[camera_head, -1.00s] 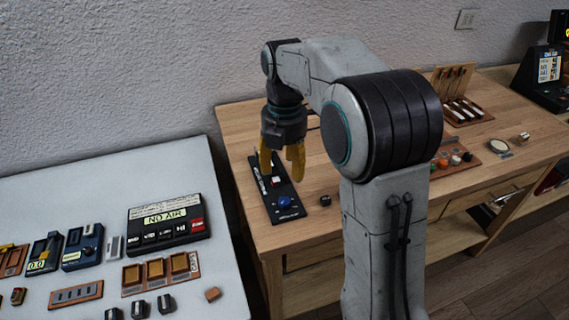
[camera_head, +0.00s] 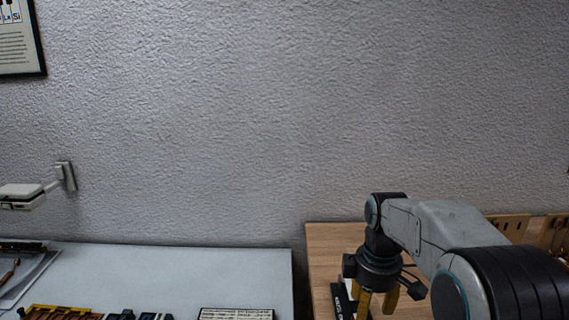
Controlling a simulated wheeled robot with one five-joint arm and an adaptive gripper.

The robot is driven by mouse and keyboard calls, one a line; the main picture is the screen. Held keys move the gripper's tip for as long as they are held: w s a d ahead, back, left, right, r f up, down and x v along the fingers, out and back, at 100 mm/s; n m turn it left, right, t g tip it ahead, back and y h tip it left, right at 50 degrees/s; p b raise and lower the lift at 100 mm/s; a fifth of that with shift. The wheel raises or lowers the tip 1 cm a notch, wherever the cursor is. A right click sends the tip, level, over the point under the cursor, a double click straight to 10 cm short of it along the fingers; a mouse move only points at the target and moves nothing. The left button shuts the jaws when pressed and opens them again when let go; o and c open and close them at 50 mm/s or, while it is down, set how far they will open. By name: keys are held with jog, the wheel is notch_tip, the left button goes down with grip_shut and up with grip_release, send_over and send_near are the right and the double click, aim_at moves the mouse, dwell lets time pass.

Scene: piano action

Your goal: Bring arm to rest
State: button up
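My gripper (camera_head: 377,302) hangs from my bent arm at the lower right, its yellow fingers pointing down over the wooden table (camera_head: 327,240). The two fingers show a gap between them, with nothing visible in it. Their tips are close to the bottom edge of the picture. A black panel with white lettering (camera_head: 341,300) lies on the table just left of the fingers; most of it is cut off or hidden. I cannot tell whether the fingers touch it.
A grey-white table (camera_head: 200,262) stands at the lower left, with a label-topped device (camera_head: 236,313) at its front. A gap separates the two tables. A white wall-mounted fixture (camera_head: 22,195) and a framed poster (camera_head: 20,40) are at the left. Wooden racks (camera_head: 512,224) stand behind my arm.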

jog(key=s+f+m, duration=0.1)
jog(key=m, duration=0.1)
jog(key=s+f+m, duration=0.1)
jog(key=s+m, duration=0.1)
jog(key=s+f+m, duration=0.2)
jog(key=shift+m+g, duration=0.4)
jog(key=s+m, duration=0.1)
jog(key=s, duration=0.2)
jog(key=s+m, duration=0.2)
jog(key=s, duration=0.1)
jog(key=shift+s+r+m+p, duration=0.1)
jog(key=shift+r+m+p, duration=0.1)
jog(key=shift+m+p, duration=0.15)
jog(key=s+r+t+p, duration=0.3)
jog(key=s+r, duration=0.5)
jog(key=s, duration=0.3)
jog(key=shift+s+r+t+p, duration=0.15)
jog(key=shift+s+t+p, duration=0.15)
jog(key=shift+s, duration=0.1)
jog(key=shift+m, duration=0.25)
